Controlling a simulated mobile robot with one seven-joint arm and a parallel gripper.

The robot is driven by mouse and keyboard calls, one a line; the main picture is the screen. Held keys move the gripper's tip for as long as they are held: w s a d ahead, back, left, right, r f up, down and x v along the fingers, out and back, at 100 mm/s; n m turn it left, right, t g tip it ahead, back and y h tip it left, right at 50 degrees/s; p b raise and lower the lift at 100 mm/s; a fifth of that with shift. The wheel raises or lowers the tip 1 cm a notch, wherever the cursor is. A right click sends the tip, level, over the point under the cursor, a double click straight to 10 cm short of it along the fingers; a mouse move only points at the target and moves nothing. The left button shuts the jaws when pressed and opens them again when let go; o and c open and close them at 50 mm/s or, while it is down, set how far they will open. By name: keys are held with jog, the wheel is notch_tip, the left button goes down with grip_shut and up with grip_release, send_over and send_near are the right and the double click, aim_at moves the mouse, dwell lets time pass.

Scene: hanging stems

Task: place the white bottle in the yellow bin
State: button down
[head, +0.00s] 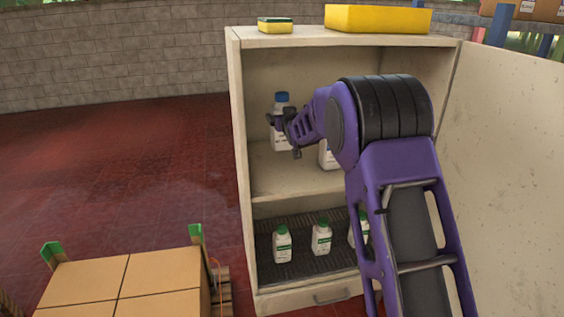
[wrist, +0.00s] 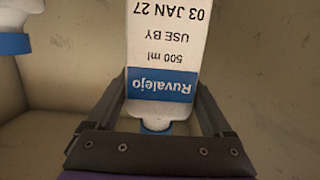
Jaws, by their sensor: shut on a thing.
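The white bottle (head: 281,138) has a blue cap and is in the upper compartment of the cabinet. My gripper (head: 284,126) is shut on it. In the wrist view the bottle (wrist: 162,45) appears upside down, with a blue label band and its blue cap between the fingers. In the head view it looks upright. I cannot tell whether its base touches the shelf. The yellow bin (head: 378,19) stands on top of the cabinet, above and to the right of my gripper; its inside is not visible.
The cabinet (head: 240,160) has an open door (head: 505,150) on the right. A second white bottle (head: 328,156) is partly behind my arm. Several green-capped bottles (head: 321,238) stand on the lower shelf. A yellow and green sponge (head: 275,25) lies on top. Boxes (head: 125,280) sit at lower left.

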aim_at(282, 143)
notch_tip(282, 143, down, 9)
jog(key=shift+r+b, duration=0.1)
jog(key=shift+b, duration=0.55)
jog(key=shift+f+b, duration=0.2)
jog(key=shift+b, duration=0.1)
grip_release()
jog(key=shift+f, duration=0.1)
jog(key=shift+r+p, duration=0.2)
jog(key=shift+p, duration=0.7)
